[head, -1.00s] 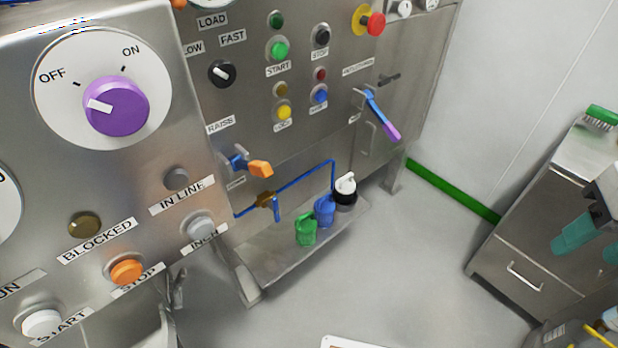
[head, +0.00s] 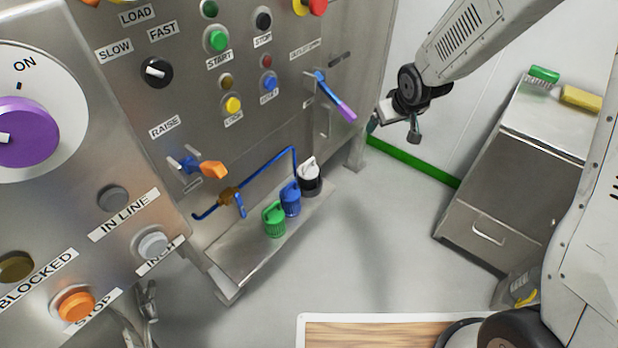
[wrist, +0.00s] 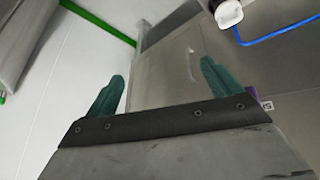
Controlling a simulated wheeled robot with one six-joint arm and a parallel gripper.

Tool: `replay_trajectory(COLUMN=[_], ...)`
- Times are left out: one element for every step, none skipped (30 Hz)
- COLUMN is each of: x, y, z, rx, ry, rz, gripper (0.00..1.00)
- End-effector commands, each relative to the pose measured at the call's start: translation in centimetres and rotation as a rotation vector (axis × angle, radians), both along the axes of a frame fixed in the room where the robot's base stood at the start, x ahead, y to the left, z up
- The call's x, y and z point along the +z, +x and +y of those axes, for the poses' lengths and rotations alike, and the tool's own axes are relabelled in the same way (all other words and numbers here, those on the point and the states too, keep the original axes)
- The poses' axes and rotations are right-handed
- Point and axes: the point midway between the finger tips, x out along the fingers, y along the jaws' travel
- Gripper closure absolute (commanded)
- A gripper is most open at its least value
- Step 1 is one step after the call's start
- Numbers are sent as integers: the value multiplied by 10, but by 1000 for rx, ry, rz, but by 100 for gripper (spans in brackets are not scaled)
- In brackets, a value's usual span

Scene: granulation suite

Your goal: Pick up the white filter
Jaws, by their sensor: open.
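The white filter (head: 309,170) has a white top with a handle and a black base. It stands upright at the far right end of a low steel shelf (head: 250,250), beside a blue one (head: 290,199) and a green one (head: 274,219). In the wrist view a white part of it shows at the top (wrist: 228,12), cut off by the picture's edge. My gripper (head: 393,122) is open and empty, above and to the right of the white filter and well apart from it. Its two teal fingers (wrist: 158,88) stand spread in the wrist view.
A blue pipe (head: 265,163) with a brass valve runs beside the filters. A blue and purple lever (head: 335,97) sticks out from the steel panel above them. A steel cabinet (head: 500,190) stands at the right. The floor between is clear.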

Motion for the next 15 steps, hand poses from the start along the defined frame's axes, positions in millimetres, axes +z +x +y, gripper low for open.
replay_trajectory(x=[-28, -41, -57, -69, -82, -99, -113, -127, -145, -159, -172, -188, -201, -212, -226], y=[11, 17, 25, 30, 35, 41, 45, 49, 53, 57, 59, 62, 63, 63, 63], z=[10, 15, 22, 27, 33, 41, 47, 54, 64, 71, 79, 89, 98, 105, 115], rx=[29, 45, 63, 78, 94, 117, 135, 153, 178, 197, 217, 243, 263, 282, 304], ry=[8, 15, 23, 30, 38, 51, 63, 76, 96, 115, 134, 162, 185, 209, 242], rz=[-8, -19, -38, -50, -61, -81, -96, -114, -141, -164, -189, -224, -251, -278, -316], gripper=[10, 10, 10, 10, 10, 10, 10, 10, 10, 10, 10, 10, 10, 10, 10])
